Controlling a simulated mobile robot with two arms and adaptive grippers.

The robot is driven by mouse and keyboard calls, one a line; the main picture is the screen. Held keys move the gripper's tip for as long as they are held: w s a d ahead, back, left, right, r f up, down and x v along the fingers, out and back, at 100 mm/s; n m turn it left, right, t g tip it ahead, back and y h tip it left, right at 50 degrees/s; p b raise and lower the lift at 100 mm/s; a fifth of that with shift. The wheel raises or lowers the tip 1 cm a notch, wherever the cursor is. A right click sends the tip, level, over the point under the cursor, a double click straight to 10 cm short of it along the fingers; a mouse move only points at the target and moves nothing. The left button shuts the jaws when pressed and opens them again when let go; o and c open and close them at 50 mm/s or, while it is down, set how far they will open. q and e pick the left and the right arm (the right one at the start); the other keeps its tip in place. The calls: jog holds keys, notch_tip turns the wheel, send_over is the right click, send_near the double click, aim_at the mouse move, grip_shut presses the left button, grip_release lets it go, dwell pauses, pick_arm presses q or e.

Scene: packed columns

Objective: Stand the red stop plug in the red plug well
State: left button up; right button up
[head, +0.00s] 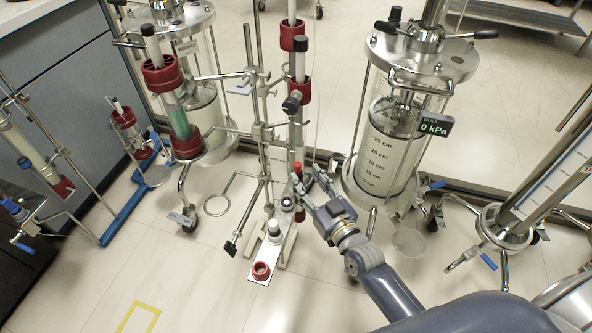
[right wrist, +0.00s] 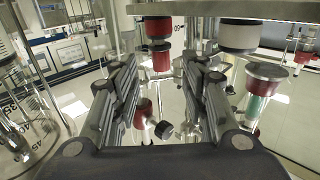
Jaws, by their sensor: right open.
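The red plug well (head: 262,271) looks like a red ring at the near end of a narrow white plate (head: 258,255) on the floor. My right gripper (head: 309,180) is beside the thin central column, to the right of and beyond the well. Its two fingers are apart with nothing held; they also show spread in the right wrist view (right wrist: 162,80). A small red piece (head: 297,167) shows close by the fingertips at the foot of the column. I cannot tell whether it is the stop plug or a column fitting. My left gripper is out of view.
A glass column with red collars (head: 160,76) stands at left. A wide graduated glass vessel (head: 389,150) stands just right of my right gripper. Grey knobbed fittings (head: 274,229) sit on the plate. A metal ring (head: 216,193) lies left. The floor in front is clear around a yellow outline (head: 138,318).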

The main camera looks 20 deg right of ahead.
aim_at(299, 168)
jog(key=shift+w+a+r, duration=0.1)
jog(key=shift+w+a, duration=0.1)
jog(key=shift+w, duration=0.45)
jog(key=w, duration=0.2)
jog(key=w+a, duration=0.1)
jog(key=w, duration=0.1)
jog(key=shift+w+r+b, duration=0.15)
jog(key=shift+w+b, duration=0.1)
jog(key=shift+b, duration=0.15)
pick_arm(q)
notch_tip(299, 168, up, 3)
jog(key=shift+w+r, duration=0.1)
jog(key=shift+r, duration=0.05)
pick_arm(e)
grip_shut()
